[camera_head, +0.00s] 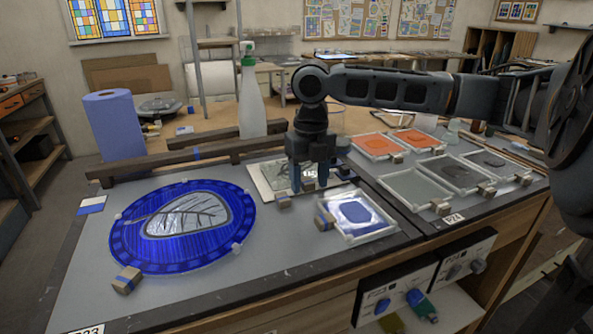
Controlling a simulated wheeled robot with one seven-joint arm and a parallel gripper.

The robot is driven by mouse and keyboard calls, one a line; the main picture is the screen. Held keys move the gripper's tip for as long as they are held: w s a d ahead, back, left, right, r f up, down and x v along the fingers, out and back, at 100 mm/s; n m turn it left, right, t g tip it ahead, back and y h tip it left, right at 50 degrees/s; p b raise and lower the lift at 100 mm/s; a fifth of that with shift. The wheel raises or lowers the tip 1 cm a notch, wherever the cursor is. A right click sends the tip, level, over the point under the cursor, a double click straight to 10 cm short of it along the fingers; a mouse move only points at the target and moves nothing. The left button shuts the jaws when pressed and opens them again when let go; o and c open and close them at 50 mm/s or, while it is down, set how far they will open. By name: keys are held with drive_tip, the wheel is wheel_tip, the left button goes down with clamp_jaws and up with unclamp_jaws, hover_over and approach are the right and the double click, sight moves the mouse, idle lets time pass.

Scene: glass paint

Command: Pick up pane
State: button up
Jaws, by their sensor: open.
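Several panes lie on the bench. A small square clear-edged pane with a blue patch (355,213) lies near the front middle, with small wooden blocks at its edge. A large round blue pane (185,225) with a pale leaf shape lies flat at the left. Two orange panes (378,146) and several grey panes (415,188) lie at the right. My gripper (309,186) points down, open, with nothing seen between its fingers. It is behind and left of the small blue pane, in front of a pale patterned sheet (268,179) that it partly hides.
A blue paper roll (115,125) and a white spray bottle (250,95) with a green head stand at the back. A dark wooden rail (200,163) crosses behind the round pane. A wooden block (127,280) sits at the front left. Grey bench surface is clear along the front.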

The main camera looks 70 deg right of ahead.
clamp_jaws()
idle(0.5)
